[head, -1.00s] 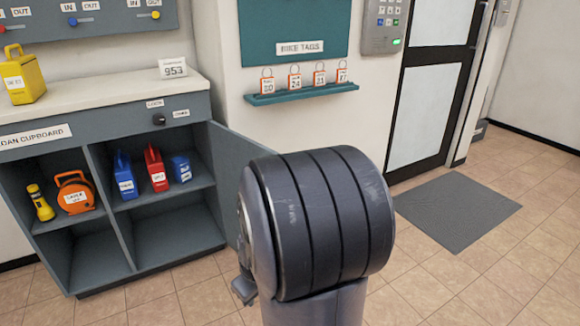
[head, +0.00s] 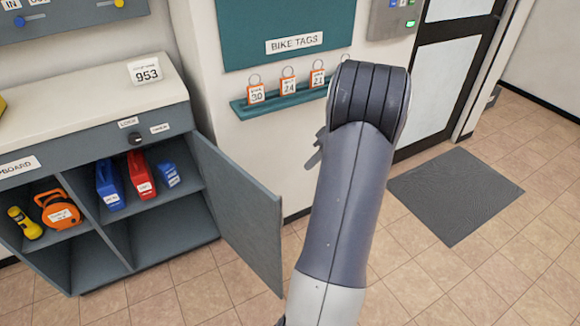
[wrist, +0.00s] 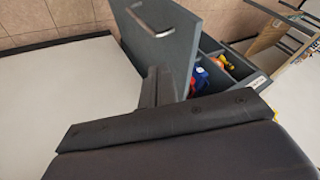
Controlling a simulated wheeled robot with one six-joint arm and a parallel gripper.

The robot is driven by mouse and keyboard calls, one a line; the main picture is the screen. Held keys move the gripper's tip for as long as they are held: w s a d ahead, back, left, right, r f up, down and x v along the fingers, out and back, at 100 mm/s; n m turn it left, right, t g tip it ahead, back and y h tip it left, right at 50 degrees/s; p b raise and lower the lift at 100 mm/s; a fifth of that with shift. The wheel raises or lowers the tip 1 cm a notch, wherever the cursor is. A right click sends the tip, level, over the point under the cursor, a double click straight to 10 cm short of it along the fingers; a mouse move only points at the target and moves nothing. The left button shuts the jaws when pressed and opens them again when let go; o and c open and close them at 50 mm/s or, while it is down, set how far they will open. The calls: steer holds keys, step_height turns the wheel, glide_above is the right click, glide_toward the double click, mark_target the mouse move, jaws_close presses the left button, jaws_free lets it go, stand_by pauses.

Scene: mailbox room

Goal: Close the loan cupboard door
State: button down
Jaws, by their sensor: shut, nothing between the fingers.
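The loan cupboard (head: 95,145) is a grey unit with a pale top, at the left in the head view. Its grey door (head: 240,215) stands wide open, swung out from the cupboard's right side. In the wrist view the door (wrist: 172,50) is close in front of my gripper and bears a pale bar handle (wrist: 148,22). My gripper (wrist: 158,88) shows as dark fingers, shut and empty, by the door's lower part; whether they touch it I cannot tell. In the head view my arm hides most of the gripper.
The open shelves hold a blue item (head: 110,185), a red item (head: 141,175), an orange reel (head: 57,208) and a yellow torch (head: 24,222). A teal rack (head: 270,105) with bike tags is on the wall. A dark mat (head: 455,195) lies on the otherwise clear tiled floor at right.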

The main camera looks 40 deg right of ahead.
steer(key=w+a+f, duration=0.3)
steer(key=a+f, duration=0.4)
steer(key=a, duration=0.2)
steer(key=shift+w+f, duration=0.15)
steer(key=shift+f, duration=0.25)
